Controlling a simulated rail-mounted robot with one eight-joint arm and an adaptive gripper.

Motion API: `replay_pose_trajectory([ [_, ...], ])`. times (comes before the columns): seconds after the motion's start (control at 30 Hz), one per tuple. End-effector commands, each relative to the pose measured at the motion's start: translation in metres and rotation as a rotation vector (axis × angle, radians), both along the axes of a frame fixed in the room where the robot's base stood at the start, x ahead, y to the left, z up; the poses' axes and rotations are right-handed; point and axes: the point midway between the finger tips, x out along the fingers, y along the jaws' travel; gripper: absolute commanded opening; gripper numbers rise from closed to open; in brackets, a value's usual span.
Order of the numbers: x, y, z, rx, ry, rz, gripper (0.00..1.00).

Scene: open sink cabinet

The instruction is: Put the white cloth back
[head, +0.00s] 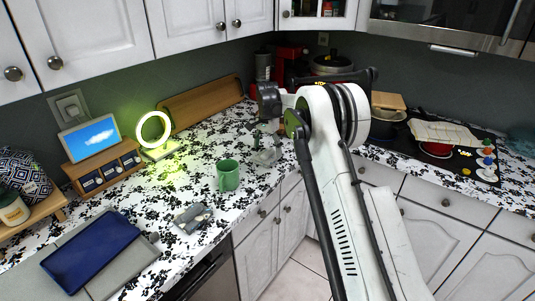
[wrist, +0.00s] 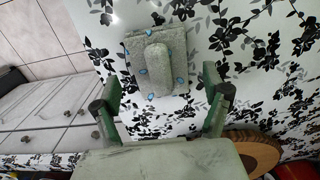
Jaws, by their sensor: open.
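My gripper (wrist: 160,77) is open, its two green-grey fingers spread wide. In the head view my arm hides much of the gripper. A pale greyish item (head: 266,157) lies just below the arm's end, likely the same piece. I cannot tell which is the task's cloth.
A lit ring lamp (head: 153,130), screen (head: 90,138) and blue tray (head: 91,255) are further left. A round wooden piece (wrist: 253,152) lies beside the right finger.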

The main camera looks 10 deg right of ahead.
Motion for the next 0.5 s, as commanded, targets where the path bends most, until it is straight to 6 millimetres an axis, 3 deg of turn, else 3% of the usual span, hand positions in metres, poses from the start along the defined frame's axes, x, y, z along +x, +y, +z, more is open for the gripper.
replay_pose_trajectory([
  [0.3,0.000,0.000,0.062,0.000,0.000,0.000,0.79],
  [0.5,0.000,0.000,0.087,0.000,0.000,0.000,0.79],
])
